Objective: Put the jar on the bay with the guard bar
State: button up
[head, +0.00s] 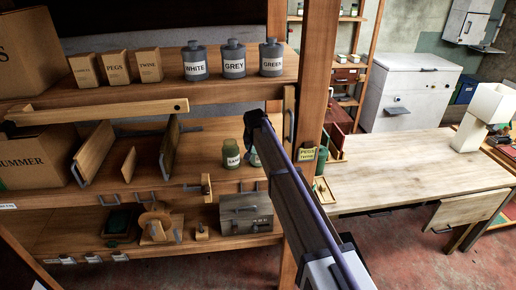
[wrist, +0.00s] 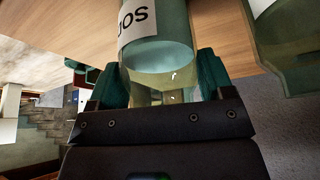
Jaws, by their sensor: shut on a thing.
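The jar in my grip is greenish glass with a white label, only partly readable, and it fills the middle of the wrist view (wrist: 155,58). My gripper (wrist: 158,90) is shut around it, with a teal finger pad on each side. In the head view this jar (head: 255,158) shows only partly behind my arm, at the shelf's right end; I cannot tell whether it touches the shelf. A similar jar (head: 231,154) stands beside it on the left and also shows in the wrist view (wrist: 284,45). A wooden bar (head: 110,112) runs across the upper front of the left middle bay.
Upright wooden dividers (head: 170,145) and a cardboard box (head: 38,158) stand in the middle shelf's left part. Several grey canisters (head: 195,62) stand above. A metal toolbox (head: 246,213) sits below. A post (head: 316,75) rises right of my arm, before a workbench (head: 400,165).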

jog(key=o, duration=1.2)
jog(key=shift+f, duration=0.1)
jog(key=shift+r+p, duration=0.3)
jog(key=p+v, duration=0.5)
jog(key=v, duration=0.1)
jog(key=shift+s+f, duration=0.1)
jog(key=shift+s, duration=0.1)
jog(key=s, duration=1.1)
jog(key=s+d+g, duration=0.1)
jog(key=s+d, duration=0.7)
jog(key=s, duration=0.1)
jog(key=s+d+f+g, duration=0.1)
jog(key=s+d+g, duration=0.1)
jog(key=s+d, duration=0.7)
jog(key=s+d+f+g, duration=0.1)
jog(key=s+d, duration=0.7)
jog(key=s, duration=0.2)
jog(key=shift+d+f+n+g+b, duration=0.25)
jog(key=shift+d+n+g+b, duration=0.05)
jog(key=shift+d+g+b, duration=0.1)
